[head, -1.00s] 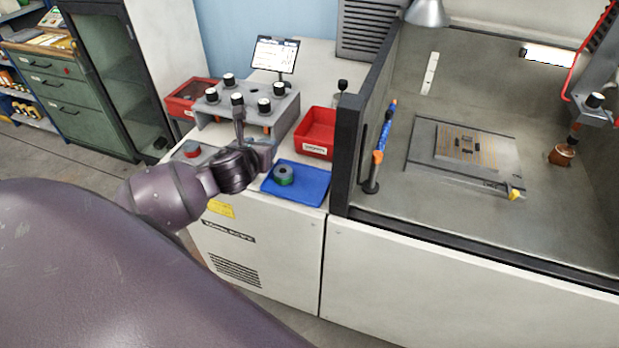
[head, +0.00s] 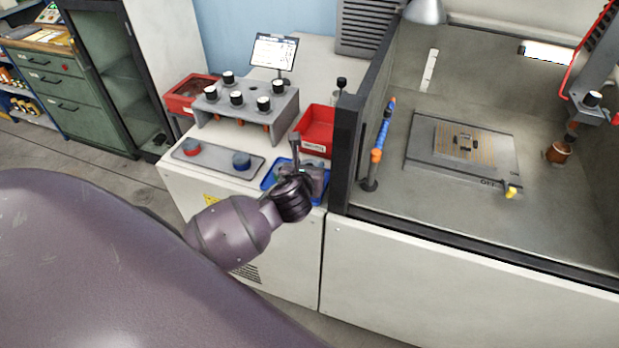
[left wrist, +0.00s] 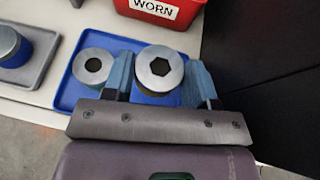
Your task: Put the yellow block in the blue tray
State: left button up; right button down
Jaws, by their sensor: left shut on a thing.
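The blue tray (head: 268,182) lies on the bench's front right corner, partly hidden by my left gripper (head: 314,180). I see no loose yellow block. My right gripper is not in view.
A grey plate (head: 215,157) left of the blue tray bears a red piece (head: 191,147) and a blue piece (head: 241,160). A red bin (head: 316,140), marked WORN in the wrist view, stands behind the tray. A dark enclosure frame (head: 343,160) rises close on the right.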

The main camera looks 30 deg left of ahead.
pick_arm(q)
notch_tip(320, 180, down, 2)
jog(key=shift+f, duration=0.2)
jog(key=shift+d+f, duration=0.2)
jog(key=shift+f, duration=0.25)
jog(key=o, duration=1.2)
jog(key=shift+f, duration=0.15)
jog(key=shift+d, duration=0.1)
